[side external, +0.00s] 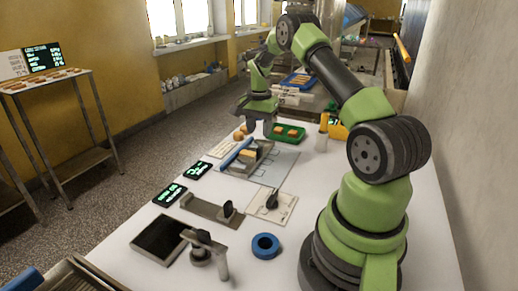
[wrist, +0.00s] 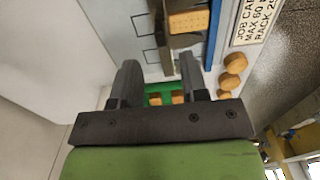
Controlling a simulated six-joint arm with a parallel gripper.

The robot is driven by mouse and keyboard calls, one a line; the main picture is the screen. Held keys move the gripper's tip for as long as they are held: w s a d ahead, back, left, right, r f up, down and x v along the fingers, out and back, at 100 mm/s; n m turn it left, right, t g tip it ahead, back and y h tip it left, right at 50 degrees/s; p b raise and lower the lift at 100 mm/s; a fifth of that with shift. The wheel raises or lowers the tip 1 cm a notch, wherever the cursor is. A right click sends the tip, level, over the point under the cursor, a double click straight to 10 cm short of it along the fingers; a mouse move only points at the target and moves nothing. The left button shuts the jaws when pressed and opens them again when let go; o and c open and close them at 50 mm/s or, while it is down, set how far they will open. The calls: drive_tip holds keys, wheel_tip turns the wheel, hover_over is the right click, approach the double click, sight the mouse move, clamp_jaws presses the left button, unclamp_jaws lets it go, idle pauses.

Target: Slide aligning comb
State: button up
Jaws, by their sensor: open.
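My gripper (side external: 258,130) is open above the far part of the white table. Its two fingers (wrist: 158,68) are apart with nothing between them in the wrist view; the green tray lies beyond. Near it is a metal holder (wrist: 178,50) with a tan wafer block (wrist: 188,21), which also shows in the side view (side external: 247,156). A blue bar (side external: 237,153) runs along the holder, seen in the wrist view as a blue strip (wrist: 213,38). A metal plate with a dark upright knob (side external: 227,210) lies nearer the camera. I cannot tell which part is the comb.
A green tray (side external: 288,140) with orange pieces stands right of my gripper. Round tan pieces (wrist: 234,63) lie beside a printed card (wrist: 258,20). A blue ring (side external: 265,246), white board (side external: 271,203), dark displays (side external: 170,194) and metal lever (side external: 207,246) occupy the near table.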

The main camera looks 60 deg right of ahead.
sight(259, 148)
wheel_tip(259, 148, down, 7)
idle(0.3)
